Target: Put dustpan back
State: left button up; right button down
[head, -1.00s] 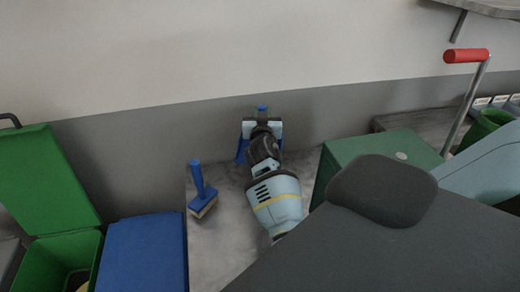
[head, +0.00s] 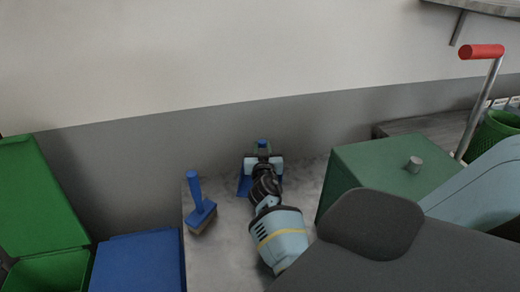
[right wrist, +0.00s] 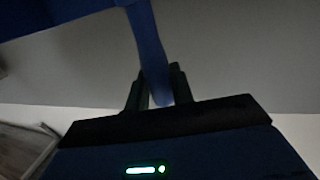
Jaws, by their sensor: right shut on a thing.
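The blue dustpan (head: 244,186) is mostly hidden behind my right gripper (head: 262,160) in the head view. In the right wrist view the fingers (right wrist: 157,92) are shut around its blue handle (right wrist: 150,55), and part of its wide blue pan (right wrist: 60,14) fills the upper left. The dustpan is at the grey surface (head: 225,255) near the wall; I cannot tell whether it touches it. A blue hand brush (head: 202,212) with an upright handle stands on that surface, left of the gripper and apart from it. My left gripper is not in view.
A blue box lid (head: 138,265) and an open green bin (head: 45,272) stand at the left. A green box (head: 385,160) stands right of my right arm, close to it. A red-handled metal crank (head: 482,52) rises at the right. The grey wall (head: 120,165) closes off the back.

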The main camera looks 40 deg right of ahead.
jog(key=shift+f, duration=0.1)
jog(key=c, duration=1.2)
grip_release()
